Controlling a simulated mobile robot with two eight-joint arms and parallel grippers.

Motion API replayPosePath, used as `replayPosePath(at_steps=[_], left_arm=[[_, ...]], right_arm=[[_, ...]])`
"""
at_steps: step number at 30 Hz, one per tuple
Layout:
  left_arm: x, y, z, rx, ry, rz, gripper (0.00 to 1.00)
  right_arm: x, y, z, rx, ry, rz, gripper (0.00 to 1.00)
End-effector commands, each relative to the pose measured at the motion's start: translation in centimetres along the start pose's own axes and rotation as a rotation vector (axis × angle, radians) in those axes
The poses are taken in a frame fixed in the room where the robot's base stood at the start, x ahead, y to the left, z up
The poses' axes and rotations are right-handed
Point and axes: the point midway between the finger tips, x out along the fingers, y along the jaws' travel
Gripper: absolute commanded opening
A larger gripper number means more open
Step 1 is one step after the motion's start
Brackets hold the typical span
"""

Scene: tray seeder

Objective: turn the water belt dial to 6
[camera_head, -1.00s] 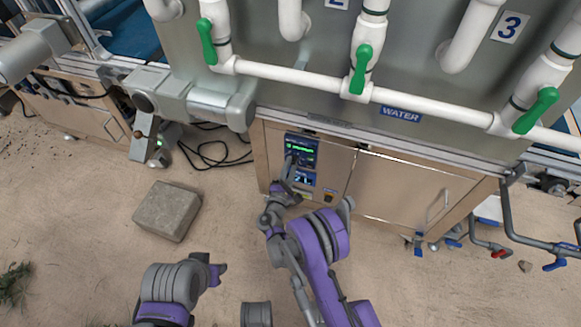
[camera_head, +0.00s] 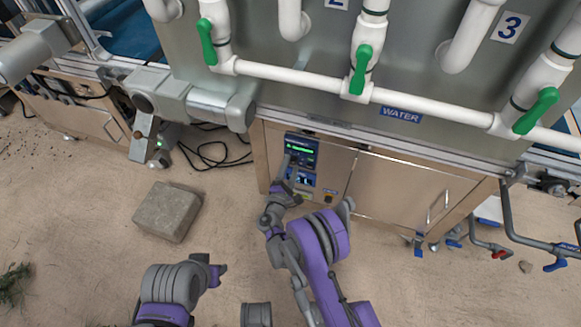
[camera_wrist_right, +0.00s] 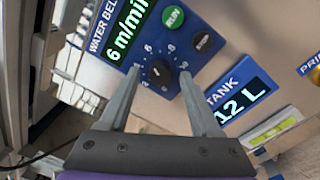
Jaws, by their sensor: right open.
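The water belt dial (camera_wrist_right: 158,70) is a small black knob with a light pointer mark, ringed by white numbers on a blue panel (camera_wrist_right: 190,22). The display (camera_wrist_right: 125,30) above it reads 6 m/min in green. My right gripper (camera_wrist_right: 159,76) is open, with one finger on each side of the dial and a visible gap to the knob. In the head view my right gripper (camera_head: 288,172) is in front of the panel on the steel cabinet and hides the dial there. Part of my left arm shows at the bottom left, but its gripper cannot be made out.
A green RUN button (camera_wrist_right: 173,17) and a dark button (camera_wrist_right: 202,41) sit close to the dial. A tank display (camera_wrist_right: 243,106) reads 12 L. A concrete block (camera_head: 167,211) lies on the sandy floor. White pipes with green valve handles (camera_head: 361,70) run above the cabinet.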

Motion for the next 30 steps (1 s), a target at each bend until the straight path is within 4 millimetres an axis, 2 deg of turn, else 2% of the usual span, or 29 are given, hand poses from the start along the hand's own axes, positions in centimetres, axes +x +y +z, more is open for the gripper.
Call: replayPosePath(at_steps=[5,15,19,24,30], left_arm=[[-0.1,0.0,0.0,0.0,0.0,0.0,0.4],[-1.0,0.0,-0.2,0.0,0.003,0.0,0.4],[-1.2,0.0,-0.3,0.0,0.003,0.0,0.4],[-1.3,0.0,-0.3,0.0,0.004,0.0,0.4],[-1.3,0.0,-0.3,0.0,0.004,0.0,0.4]], right_arm=[[-0.9,0.1,-0.1,0.001,0.002,0.001,0.64],[-7.4,0.1,-0.1,0.001,0.003,0.002,0.64],[-9.4,0.1,-0.1,0.001,0.002,0.001,0.64],[-10.7,0.0,0.0,0.0,0.0,0.0,0.64],[-10.8,0.0,0.0,0.0,0.0,0.0,0.64]])
